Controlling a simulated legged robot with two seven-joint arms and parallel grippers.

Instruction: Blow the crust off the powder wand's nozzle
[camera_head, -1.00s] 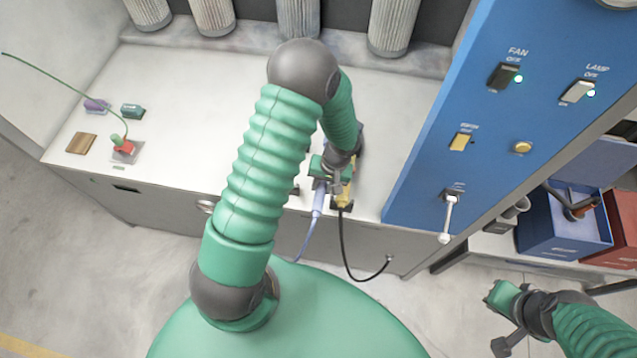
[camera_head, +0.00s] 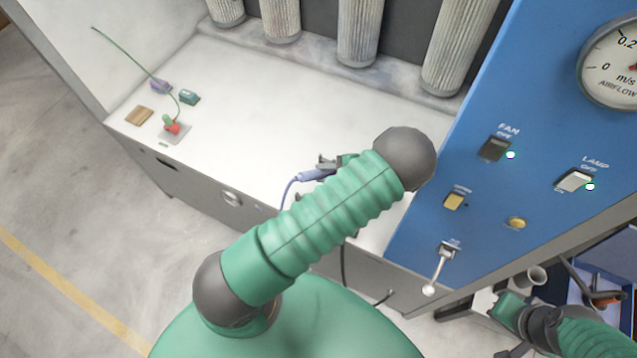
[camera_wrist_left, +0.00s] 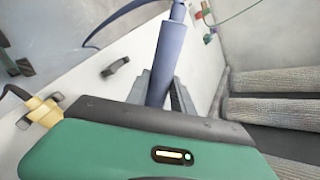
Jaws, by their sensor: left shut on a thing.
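My left gripper (camera_head: 328,163) is shut on a lavender-blue tool (camera_head: 315,175) with a blue hose, above the white bench; my arm hides part of it. In the left wrist view the tool (camera_wrist_left: 168,50) stands between my left gripper's fingers (camera_wrist_left: 160,88) and extends beyond them. A yellow fitting (camera_wrist_left: 42,111) with a black cable shows at the left of that view, apart from the fingers. Which tool is the powder wand, and any crust on a nozzle, I cannot tell. My right gripper (camera_head: 508,310) is at the lower right, its jaws unclear.
A red-and-green piece (camera_head: 172,126) with a green line sits on a grey plate on the bench (camera_head: 240,110). Grey filters (camera_head: 360,35) hang at the back. The blue panel (camera_head: 470,150) with switches and a lever stands close to the right of my arm.

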